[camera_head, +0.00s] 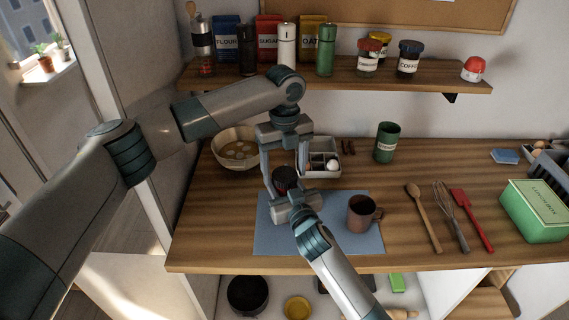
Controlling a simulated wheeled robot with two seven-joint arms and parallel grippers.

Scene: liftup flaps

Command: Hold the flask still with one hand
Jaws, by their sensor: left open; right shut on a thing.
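The flask (285,179) shows only as a dark, rounded top with a reddish tint, above the blue mat; its body is mostly hidden by my grippers. My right gripper (290,193) comes from the front and is shut on the flask. My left gripper (284,172) comes from above, with its fingers pointing down on either side of the flask's top. It is open, and I cannot tell whether its fingers touch the flask.
A brown mug (361,214) stands on the blue mat (345,243), right of the grippers. A wooden spoon (424,218), whisk and red spatula lie right. The shelf (400,80) hangs above.

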